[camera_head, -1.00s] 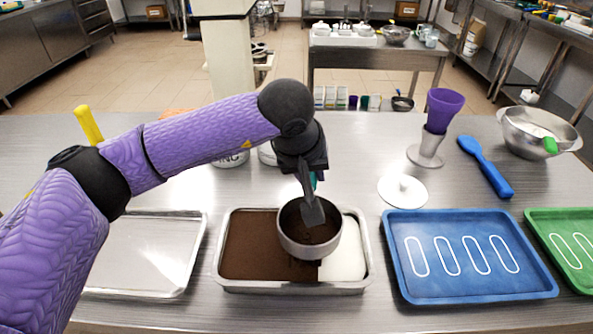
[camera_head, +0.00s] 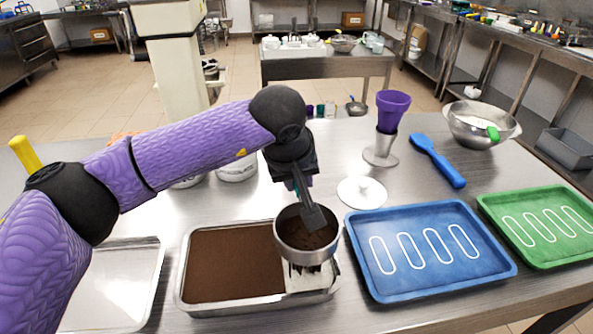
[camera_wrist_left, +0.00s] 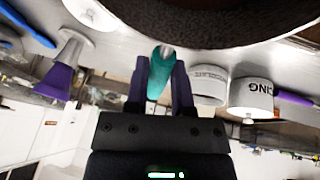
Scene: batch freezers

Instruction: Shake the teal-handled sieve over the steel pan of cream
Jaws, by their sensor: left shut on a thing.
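The steel pan of cream (camera_head: 215,308) sits on the table's front part. Smooth brown powder covers its left and middle, and a pale cream strip with brown streaks shows at the right end. My left gripper (camera_head: 305,192) is shut on the sieve's teal handle, and in the wrist view the teal handle (camera_wrist_left: 157,75) lies between the fingers of the left gripper (camera_wrist_left: 160,62). The round steel sieve (camera_head: 302,257) holds brown powder and hangs above the pan's right part, hiding some of the cream. My right gripper is out of view.
A blue tray (camera_head: 372,290) with white outlines lies close right of the pan, with a green tray (camera_head: 550,262) beyond. A bare metal tray (camera_head: 105,300) lies to the left.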

